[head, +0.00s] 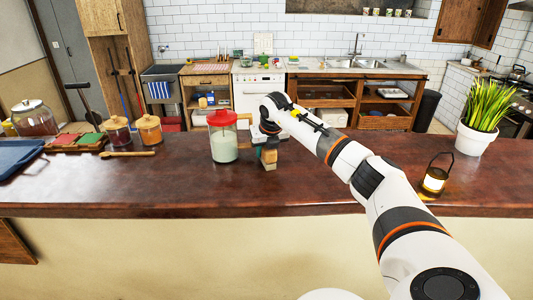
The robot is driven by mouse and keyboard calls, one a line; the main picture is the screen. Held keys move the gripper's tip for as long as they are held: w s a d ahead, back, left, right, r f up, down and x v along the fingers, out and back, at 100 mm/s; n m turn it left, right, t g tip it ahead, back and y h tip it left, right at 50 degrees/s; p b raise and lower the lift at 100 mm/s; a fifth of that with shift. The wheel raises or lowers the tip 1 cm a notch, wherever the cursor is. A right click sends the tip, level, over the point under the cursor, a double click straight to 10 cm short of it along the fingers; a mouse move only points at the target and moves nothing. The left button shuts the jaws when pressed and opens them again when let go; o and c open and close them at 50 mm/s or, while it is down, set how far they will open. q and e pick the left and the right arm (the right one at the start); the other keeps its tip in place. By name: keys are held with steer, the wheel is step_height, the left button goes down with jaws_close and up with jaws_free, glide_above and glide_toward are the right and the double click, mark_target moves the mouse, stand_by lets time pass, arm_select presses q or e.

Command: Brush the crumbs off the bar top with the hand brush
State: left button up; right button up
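My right arm reaches in from the lower right across the brown bar top (300,190). Its wrist bends down just right of the red-lidded jar. A small tan and teal block-like thing (268,158) is at the end of this arm, low over or on the bar top. I cannot tell whether it is the hand brush or part of my gripper, and the fingers are not clear. No other hand brush is plain to see. Crumbs are too small to make out. My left gripper is out of view.
A red-lidded jar (223,146) of pale contents stands close left of my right wrist. Jars (149,130), a wooden spoon (128,154), a blue tray (15,155) and a large glass jar (34,119) crowd the left. A lantern (434,180) and potted plant (474,139) stand right.

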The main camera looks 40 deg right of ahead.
steer(key=shift+w+d+f, duration=0.15)
steer(key=shift+w+d, duration=0.05)
steer(key=shift+w+d+r+p, duration=0.15)
steer(key=shift+w+r+p, duration=0.05)
steer(key=shift+r+p, duration=0.75)
steer(key=shift+r, duration=0.3)
step_height(320, 180, up, 3)
steer(key=shift+s+r, duration=0.1)
steer(key=shift+r, duration=0.1)
steer(key=shift+r, duration=0.1)
